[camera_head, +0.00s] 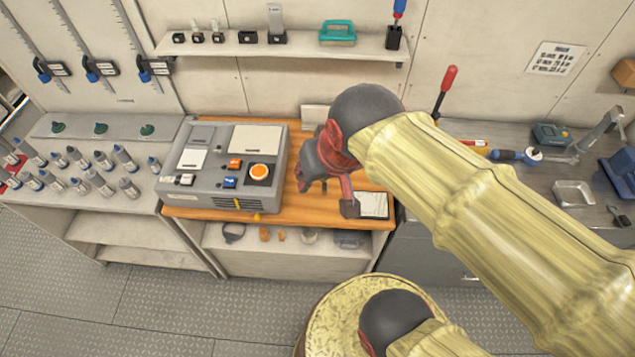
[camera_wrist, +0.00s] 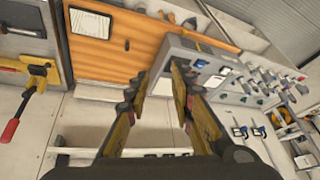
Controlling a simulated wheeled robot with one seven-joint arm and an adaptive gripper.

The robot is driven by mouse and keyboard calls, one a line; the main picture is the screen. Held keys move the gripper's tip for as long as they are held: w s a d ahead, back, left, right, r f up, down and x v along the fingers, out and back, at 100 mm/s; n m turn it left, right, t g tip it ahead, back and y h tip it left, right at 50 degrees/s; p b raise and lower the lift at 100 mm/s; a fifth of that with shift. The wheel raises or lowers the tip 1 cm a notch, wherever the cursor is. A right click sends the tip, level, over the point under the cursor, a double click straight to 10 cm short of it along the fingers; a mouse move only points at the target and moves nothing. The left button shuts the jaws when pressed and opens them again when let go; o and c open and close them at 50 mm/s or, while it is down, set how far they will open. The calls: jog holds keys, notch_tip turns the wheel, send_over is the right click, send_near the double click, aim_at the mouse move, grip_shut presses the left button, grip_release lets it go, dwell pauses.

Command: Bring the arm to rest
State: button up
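My gripper (camera_head: 326,192) hangs above the wooden bench top (camera_head: 283,216), just right of a grey control box (camera_head: 205,192). My arm reaches to it from the lower right in the head view. In the wrist view my gripper (camera_wrist: 160,82) shows two fingers well apart with nothing held between them. The wooden top (camera_wrist: 115,58) and the control box (camera_wrist: 210,55) lie beyond the fingertips. The box carries an orange round button (camera_head: 260,171) and small coloured switches. My arm hides part of the bench behind it.
A white-faced card or plate (camera_head: 374,205) lies on the wood by my gripper. A wall shelf (camera_head: 290,46) runs above with small items and a teal brush-like object (camera_head: 338,33). Bottles (camera_head: 105,160) stand at left. A metal tray (camera_head: 574,193) and tools lie at right.

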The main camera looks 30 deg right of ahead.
jog(key=shift+s+a+r+n, duration=0.15)
jog(key=shift+s+a+n, duration=0.05)
jog(key=shift+s+n, duration=0.4)
jog(key=shift+s+a+r+n, duration=0.1)
jog(key=shift+s+a+n, duration=0.05)
jog(key=shift+s+n, duration=0.45)
